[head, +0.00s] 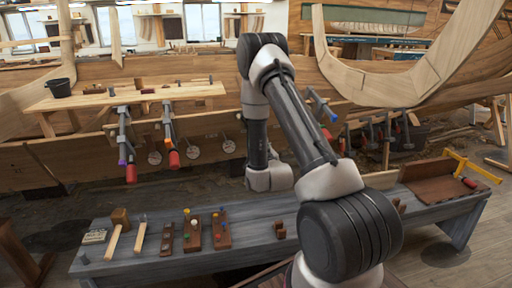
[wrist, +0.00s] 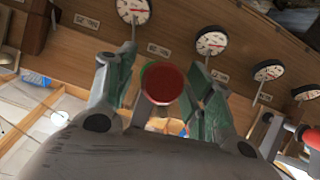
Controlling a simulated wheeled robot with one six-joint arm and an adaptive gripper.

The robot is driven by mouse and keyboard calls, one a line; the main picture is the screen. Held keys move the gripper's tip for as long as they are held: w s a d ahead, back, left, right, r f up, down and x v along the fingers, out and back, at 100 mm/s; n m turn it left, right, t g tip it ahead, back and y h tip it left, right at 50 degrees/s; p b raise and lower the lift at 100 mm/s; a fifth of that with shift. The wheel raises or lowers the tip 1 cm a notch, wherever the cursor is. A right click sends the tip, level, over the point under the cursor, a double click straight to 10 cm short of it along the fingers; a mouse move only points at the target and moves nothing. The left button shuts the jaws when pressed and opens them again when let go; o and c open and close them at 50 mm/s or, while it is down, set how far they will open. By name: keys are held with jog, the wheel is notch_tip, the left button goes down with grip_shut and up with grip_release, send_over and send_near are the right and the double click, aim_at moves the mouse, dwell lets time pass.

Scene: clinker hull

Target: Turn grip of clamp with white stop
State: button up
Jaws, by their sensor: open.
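In the wrist view my gripper (wrist: 153,76) is open, with one green finger on each side of a round red grip (wrist: 163,83) seen end-on. I cannot tell whether the fingers touch it. The rest of that clamp and the colour of its stop are hidden. In the head view my gripper is hidden behind my wrist. A clamp with a purple-blue stop (head: 122,140) and a clamp with a red grip (head: 174,160) hang from the plank at left. A clamp with a blue stop (head: 321,106) shows right of my arm. No white stop is clearly visible.
Round dials (wrist: 211,41) line the wooden wall behind the grip. Another red-gripped clamp (wrist: 311,136) is at the wrist view's right edge. A blue-grey bench (head: 150,262) with a mallet (head: 117,231) and peg boards stands in front. More clamps (head: 370,132) hang farther right.

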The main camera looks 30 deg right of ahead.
jog(key=v, duration=0.8)
dwell(0.6)
